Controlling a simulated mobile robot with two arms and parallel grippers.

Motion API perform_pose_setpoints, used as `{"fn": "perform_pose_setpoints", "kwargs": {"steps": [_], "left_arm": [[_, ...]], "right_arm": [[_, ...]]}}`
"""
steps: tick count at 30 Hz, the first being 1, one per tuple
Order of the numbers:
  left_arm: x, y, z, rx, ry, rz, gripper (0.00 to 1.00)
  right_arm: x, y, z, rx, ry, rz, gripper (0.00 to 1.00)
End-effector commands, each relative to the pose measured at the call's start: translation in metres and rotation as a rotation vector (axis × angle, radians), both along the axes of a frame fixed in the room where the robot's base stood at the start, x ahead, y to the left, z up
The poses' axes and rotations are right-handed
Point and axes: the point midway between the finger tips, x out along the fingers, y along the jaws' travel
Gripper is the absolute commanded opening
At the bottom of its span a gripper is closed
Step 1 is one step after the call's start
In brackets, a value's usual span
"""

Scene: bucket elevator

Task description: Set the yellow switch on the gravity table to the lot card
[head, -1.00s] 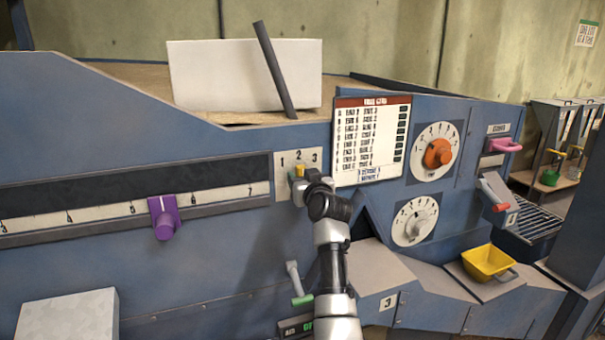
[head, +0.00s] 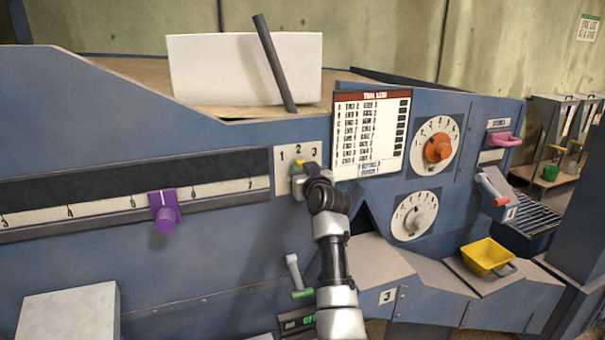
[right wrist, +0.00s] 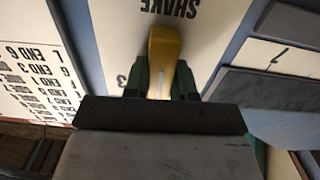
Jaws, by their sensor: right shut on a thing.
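The yellow switch (right wrist: 165,48) sits on a white plate (right wrist: 215,25) marked SHAKE, seen upside down in the right wrist view. My right gripper (right wrist: 160,78) is shut on the switch, its dark green fingers on either side. In the head view the plate (head: 283,186) shows the numbers 1, 2 and 3. There my right gripper (head: 298,174) covers most of the switch, so its exact setting cannot be told. The lot card (head: 370,135) hangs just right of the plate; its small lines are too blurred to read surely. My left gripper is not in view.
On the blue gravity table (head: 100,105) are a purple slider (head: 164,210) at left, an orange dial (head: 438,148) and a white dial (head: 415,216) at right. A green-tipped lever (head: 297,278) stands low beside my right arm. A yellow scoop (head: 488,257) rests lower right.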

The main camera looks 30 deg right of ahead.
Motion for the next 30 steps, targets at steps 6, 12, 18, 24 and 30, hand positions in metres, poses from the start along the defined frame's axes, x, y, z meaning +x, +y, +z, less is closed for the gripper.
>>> {"fn": "perform_pose_setpoints", "kwargs": {"steps": [6,12,18,24,30], "left_arm": [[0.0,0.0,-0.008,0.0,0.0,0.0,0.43],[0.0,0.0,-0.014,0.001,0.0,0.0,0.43],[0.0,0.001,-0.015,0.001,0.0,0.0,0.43],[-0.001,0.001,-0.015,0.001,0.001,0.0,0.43],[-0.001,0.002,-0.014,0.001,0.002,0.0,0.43]], "right_arm": [[0.0,0.0,-0.002,-0.128,0.032,-0.001,0.02],[0.0,0.002,-0.002,-0.293,0.073,0.0,0.02],[0.001,0.003,-0.002,-0.456,0.112,0.0,0.02],[0.001,0.005,-0.002,-0.591,0.143,0.001,0.02],[0.001,0.005,-0.003,-0.681,0.165,0.0,0.02]]}}
